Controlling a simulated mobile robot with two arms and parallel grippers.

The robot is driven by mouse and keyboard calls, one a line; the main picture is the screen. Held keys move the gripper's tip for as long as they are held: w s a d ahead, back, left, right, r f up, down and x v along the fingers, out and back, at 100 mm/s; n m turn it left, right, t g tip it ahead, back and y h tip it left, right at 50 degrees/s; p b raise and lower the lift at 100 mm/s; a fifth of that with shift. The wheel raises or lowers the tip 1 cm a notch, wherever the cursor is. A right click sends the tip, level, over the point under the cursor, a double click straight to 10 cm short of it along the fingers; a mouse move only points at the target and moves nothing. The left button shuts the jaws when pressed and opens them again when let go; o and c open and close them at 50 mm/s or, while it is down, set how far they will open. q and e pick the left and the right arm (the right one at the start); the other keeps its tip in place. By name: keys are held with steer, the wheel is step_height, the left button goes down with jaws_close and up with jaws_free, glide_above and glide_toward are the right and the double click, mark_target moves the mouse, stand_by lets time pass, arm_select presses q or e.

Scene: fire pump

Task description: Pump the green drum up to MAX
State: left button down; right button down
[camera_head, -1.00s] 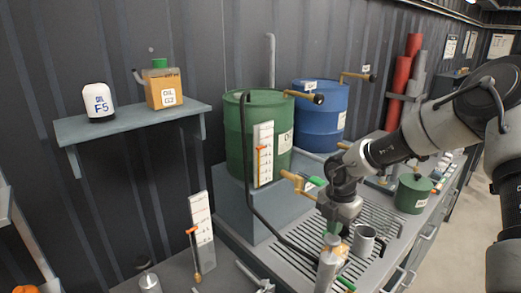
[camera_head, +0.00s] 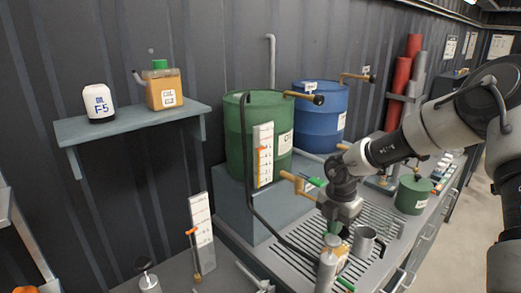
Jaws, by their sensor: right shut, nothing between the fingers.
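The green drum (camera_head: 236,135) stands upright on a grey raised block behind the bench. A white level gauge (camera_head: 265,165) with an orange marker near its upper part is on its front; the MAX mark is too small to read. My right gripper (camera_head: 334,232) points down, shut and empty, above a grey cylinder (camera_head: 327,270) on the slatted bench. Whether it touches the items below is unclear. My left gripper is out of view.
A metal mug (camera_head: 364,243) stands just right of the gripper. A small green pot (camera_head: 413,195) is further right, and the blue drum (camera_head: 318,118) stands behind. A wall shelf (camera_head: 130,128) at left holds two containers. A second white gauge (camera_head: 202,232) stands at lower left.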

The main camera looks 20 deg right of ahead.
mark_target(333, 239)
steer(key=shift+f, duration=0.1)
stand_by(0.3)
steer(key=shift+s+f, duration=0.1)
steer(key=shift+f, duration=3.4)
steer(key=shift+r+p, duration=0.45)
steer(key=shift+r, duration=3.15)
steer(key=shift+f, duration=0.2)
steer(key=shift+f, duration=3.4)
